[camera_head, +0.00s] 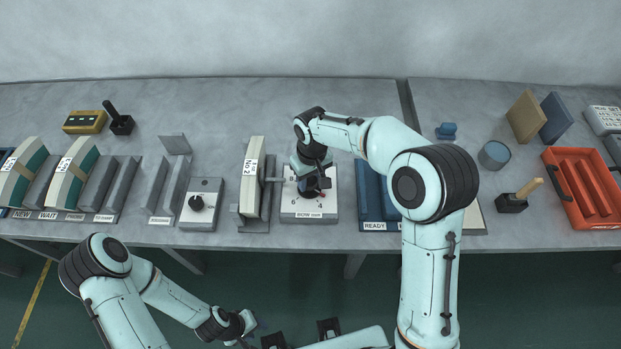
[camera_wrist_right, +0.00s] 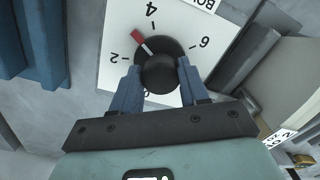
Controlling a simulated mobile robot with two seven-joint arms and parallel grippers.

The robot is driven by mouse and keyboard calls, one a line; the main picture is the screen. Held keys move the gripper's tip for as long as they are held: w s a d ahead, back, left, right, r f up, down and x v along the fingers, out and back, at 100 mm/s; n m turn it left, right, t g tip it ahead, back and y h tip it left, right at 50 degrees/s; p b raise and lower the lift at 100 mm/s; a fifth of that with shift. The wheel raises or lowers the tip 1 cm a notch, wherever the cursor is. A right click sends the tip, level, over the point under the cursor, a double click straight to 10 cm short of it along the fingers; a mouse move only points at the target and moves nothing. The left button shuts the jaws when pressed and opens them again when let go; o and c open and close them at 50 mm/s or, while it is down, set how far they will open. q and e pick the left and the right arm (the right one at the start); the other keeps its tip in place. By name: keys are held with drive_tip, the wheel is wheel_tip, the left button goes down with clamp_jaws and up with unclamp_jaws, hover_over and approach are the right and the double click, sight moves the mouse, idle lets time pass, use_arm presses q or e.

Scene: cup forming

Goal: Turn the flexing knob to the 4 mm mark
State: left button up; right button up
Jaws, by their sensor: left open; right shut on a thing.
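A dial box (camera_head: 291,206) with a white numbered face stands on the bench, and its face (camera_wrist_right: 178,18) fills much of the right wrist view. Its black knob (camera_wrist_right: 160,72) has a red pointer (camera_wrist_right: 141,41) lying between the 2 and 4 marks. My right gripper (camera_wrist_right: 158,82) is shut on this knob, one blue finger on each side. In the head view the right gripper (camera_head: 314,186) covers much of the dial. The box's label is only partly legible, so I cannot confirm it names flexing. My left gripper (camera_head: 250,331) is open, low in front of the bench, away from the dial.
Another box with a black knob (camera_head: 196,202) stands left of the dial. An upright block marked No 2 (camera_head: 252,175) is close beside the dial on the left. A blue READY rack (camera_head: 369,204) is close on the right. The bench behind the dial is mostly clear.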

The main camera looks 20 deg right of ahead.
sight(311, 181)
use_arm(q)
drive_tip(key=shift+s+f, duration=0.2)
drive_tip(key=shift+f, duration=0.2)
use_arm(e)
drive_tip(key=m, duration=0.5)
drive_tip(key=shift+a, duration=0.1)
drive_tip(key=shift+m, duration=0.3)
drive_tip(key=o, duration=1)
drive_tip(key=shift+o, duration=0.2)
use_arm(q)
drive_tip(key=shift+w+r+p, duration=0.45)
drive_tip(key=shift+w+r, duration=0.15)
drive_tip(key=shift+r, duration=0.3)
use_arm(e)
wheel_tip(311, 181, up, 13)
drive_tip(key=shift+d+r, duration=0.2)
drive_tip(key=shift+d, duration=0.05)
drive_tip(key=shift+s, duration=0.1)
